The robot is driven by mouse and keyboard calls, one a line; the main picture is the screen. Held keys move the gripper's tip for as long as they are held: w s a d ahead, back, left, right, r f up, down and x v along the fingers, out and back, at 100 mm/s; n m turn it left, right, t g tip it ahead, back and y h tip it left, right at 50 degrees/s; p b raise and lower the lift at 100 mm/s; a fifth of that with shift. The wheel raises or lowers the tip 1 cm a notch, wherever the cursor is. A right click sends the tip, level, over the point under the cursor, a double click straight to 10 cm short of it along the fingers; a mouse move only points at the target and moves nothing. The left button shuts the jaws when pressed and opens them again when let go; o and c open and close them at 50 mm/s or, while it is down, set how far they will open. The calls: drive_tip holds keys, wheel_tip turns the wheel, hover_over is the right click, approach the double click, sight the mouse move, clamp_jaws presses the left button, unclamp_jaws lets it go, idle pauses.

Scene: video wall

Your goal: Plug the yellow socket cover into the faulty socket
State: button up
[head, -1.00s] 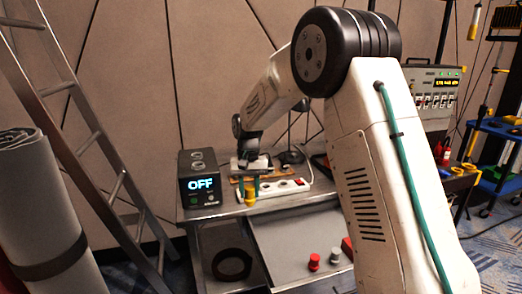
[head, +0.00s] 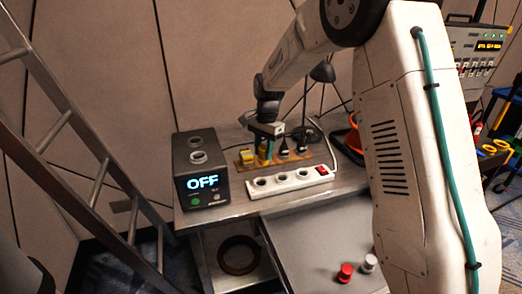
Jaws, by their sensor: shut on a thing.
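My gripper (head: 267,149), with its green fingers, is pointing down at the wooden board behind the white power strip. It is shut on a small yellow piece (head: 263,157), apparently the yellow socket cover; the fingers partly hide it. I cannot tell whether this piece touches the board. No mark shows which socket is faulty. Another yellow piece (head: 246,157) stands on the board just left of the gripper.
The wooden board (head: 318,156) also carries dark plugs (head: 283,150). A black box (head: 201,172) reading OFF, with round sockets on top, stands left. A lamp and orange bin are behind right. Red and white knobs (head: 345,272) sit lower.

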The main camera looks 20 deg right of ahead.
sight(261, 157)
drive_tip(key=m, duration=0.3)
drive_tip(key=shift+w+a+f, duration=0.15)
drive_tip(key=shift+a+f, duration=0.2)
drive_tip(key=shift+a, duration=0.05)
drive_tip(key=shift+f+m, duration=0.25)
drive_tip(key=shift+m, duration=0.25)
drive_tip(key=shift+f, duration=2.95)
drive_tip(key=shift+f, duration=1.1)
drive_tip(key=o, duration=1.6)
drive_tip(key=shift+c, duration=0.2)
drive_tip(key=shift+r, duration=0.1)
drive_tip(key=shift+r, duration=2.95)
